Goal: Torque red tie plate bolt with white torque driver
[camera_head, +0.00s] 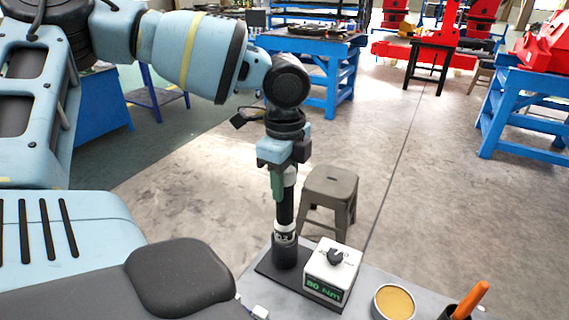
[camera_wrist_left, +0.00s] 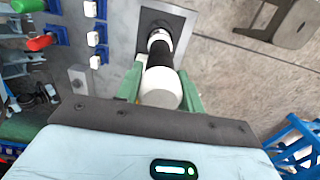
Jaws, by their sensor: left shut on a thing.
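The torque driver (camera_head: 286,208), black with a white collar, stands upright with its lower end in a black round holder (camera_head: 285,254) on the grey bench. In the left wrist view its white rounded end (camera_wrist_left: 160,88) lies between green fingers. My left gripper (camera_head: 278,182) comes down from above and is shut on the driver's upper part. The same gripper shows in the left wrist view (camera_wrist_left: 160,95), one finger on each side of the driver. I cannot make out a red tie plate bolt in either view. My right gripper is not in view.
A round tin (camera_head: 394,303) and an orange handle (camera_head: 471,299) are further right. A grey stool (camera_head: 331,196) stands behind the bench.

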